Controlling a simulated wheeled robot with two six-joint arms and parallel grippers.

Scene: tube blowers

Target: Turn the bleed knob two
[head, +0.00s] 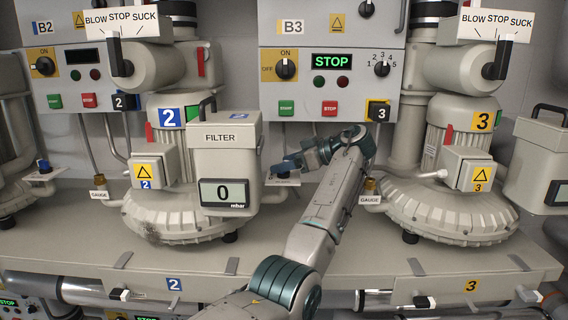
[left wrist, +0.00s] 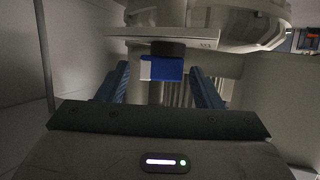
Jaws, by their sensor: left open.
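The bleed knob two (left wrist: 162,68) is a small blue knob with a white patch, seen in the left wrist view below a pale plate (left wrist: 165,37) with a short dark stem between. My left gripper (left wrist: 161,84) is open, with one blue finger on each side of the knob and a visible gap on both sides. In the head view my left gripper (head: 287,165) reaches in beside the filter box (head: 222,150) of blower two, just above a small white label plate (head: 283,180). There the fingers cover the knob, so I cannot pick it out.
The filter box with its gauge display (head: 224,194) reading 0 stands close left of my gripper. Blower two (head: 172,212) is left and blower three (head: 452,212) right. A control box (head: 328,85) showing STOP hangs above. The bench (head: 390,255) is clear between the blowers.

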